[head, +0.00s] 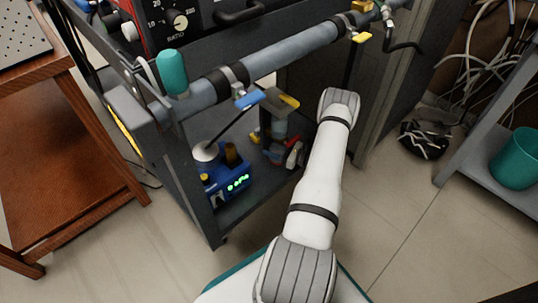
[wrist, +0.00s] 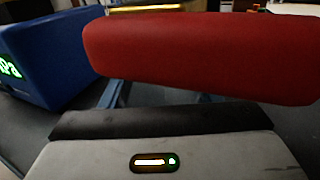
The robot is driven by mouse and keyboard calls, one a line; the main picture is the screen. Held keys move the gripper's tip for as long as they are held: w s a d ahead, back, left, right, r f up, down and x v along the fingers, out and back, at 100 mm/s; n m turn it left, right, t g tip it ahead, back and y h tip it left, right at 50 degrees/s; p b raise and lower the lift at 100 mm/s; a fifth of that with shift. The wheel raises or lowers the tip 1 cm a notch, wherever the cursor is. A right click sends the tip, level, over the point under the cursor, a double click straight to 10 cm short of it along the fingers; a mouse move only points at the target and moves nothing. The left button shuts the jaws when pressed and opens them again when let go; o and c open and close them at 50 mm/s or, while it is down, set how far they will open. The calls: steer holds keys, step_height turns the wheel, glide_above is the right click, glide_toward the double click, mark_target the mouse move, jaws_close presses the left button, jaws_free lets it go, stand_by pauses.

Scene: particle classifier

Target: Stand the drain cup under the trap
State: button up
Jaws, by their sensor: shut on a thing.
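A red rounded thing (wrist: 200,55), which looks like the drain cup, fills the upper wrist view close in front of my gripper. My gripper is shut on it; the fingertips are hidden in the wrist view. In the head view, my gripper (head: 290,154) is inside the lower bay of the dark cart, partly hidden by my white arm, with some red showing at it. A grey fitting (head: 274,128), which may be the trap, hangs under the pipe just above and left of the gripper. I cannot tell whether the cup touches the shelf.
A blue gauge box (head: 228,184) with green digits stands left of the gripper; it is also close at left in the wrist view (wrist: 45,55). The cart's front post (head: 203,195) and the large grey pipe (head: 275,57) bound the bay. A teal bin (head: 515,160) stands on the right shelf.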

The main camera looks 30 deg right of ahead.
steer(key=shift+w+d+r, duration=0.15)
steer(key=shift+w+d, duration=0.25)
steer(key=shift+d, duration=0.2)
steer(key=o, duration=0.8)
steer(key=shift+o, duration=0.5)
steer(key=shift+r, duration=0.1)
steer(key=shift+o, duration=0.8)
steer(key=p+v, duration=0.1)
steer(key=v, duration=0.2)
steer(key=p+v, duration=0.1)
steer(key=v, duration=0.3)
steer(key=shift+s+a, duration=0.3)
steer(key=shift+s, duration=0.05)
steer(key=shift+s+d+f, duration=0.1)
steer(key=shift+s+f, duration=0.15)
steer(key=shift+s, duration=0.05)
